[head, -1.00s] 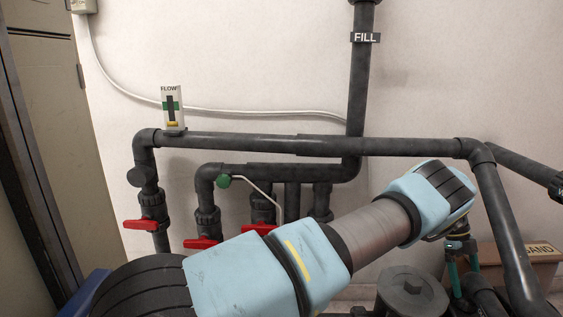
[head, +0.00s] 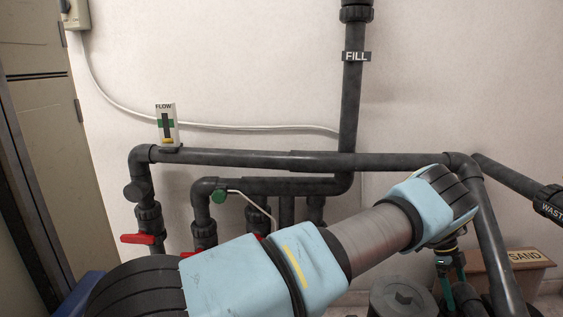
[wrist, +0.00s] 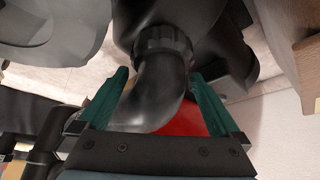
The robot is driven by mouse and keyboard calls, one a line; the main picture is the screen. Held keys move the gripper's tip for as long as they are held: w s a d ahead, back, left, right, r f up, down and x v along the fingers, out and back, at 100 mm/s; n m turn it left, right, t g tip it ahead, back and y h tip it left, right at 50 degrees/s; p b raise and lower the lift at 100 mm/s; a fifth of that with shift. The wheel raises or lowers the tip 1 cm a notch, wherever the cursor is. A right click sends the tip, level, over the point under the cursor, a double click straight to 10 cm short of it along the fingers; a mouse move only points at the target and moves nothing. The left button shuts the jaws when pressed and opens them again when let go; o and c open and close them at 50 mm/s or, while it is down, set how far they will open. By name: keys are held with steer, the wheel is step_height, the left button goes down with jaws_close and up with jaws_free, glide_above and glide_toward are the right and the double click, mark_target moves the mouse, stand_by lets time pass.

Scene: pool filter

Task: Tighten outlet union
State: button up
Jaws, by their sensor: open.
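In the wrist view, a ribbed black union collar (wrist: 163,43) joins a curved black pipe elbow (wrist: 158,88) to a larger dark body above. I cannot tell from its look whether this is the outlet union. My gripper (wrist: 160,75) has its two teal fingers apart, one on each side of the elbow. The fingertips lie just below the collar in the picture, and contact cannot be made out. In the head view my gripper (head: 448,268) points down at the lower right, partly hidden by my wrist. The collar is not clearly visible there.
A red part (wrist: 185,118) shows behind the elbow between the fingers. A SAND box (head: 515,262) stands close right of the gripper, near a sloping black pipe (head: 487,230). A dark round lid (head: 400,297) is to its left. Red-handled valves (head: 140,239) stand at the left.

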steer(key=n+p, duration=0.1)
steer(key=n+t+p, duration=0.1)
steer(key=p, duration=0.1)
steer(key=n+h+p, duration=0.1)
steer(key=n, duration=0.1)
steer(key=shift+s+a+r, duration=0.1)
steer(key=shift+a+r, duration=0.15)
steer(key=shift+r, duration=0.15)
steer(key=shift+d+f+t+h, duration=0.1)
steer(key=shift+f+t+h, duration=0.2)
steer(key=shift+d+f, duration=0.1)
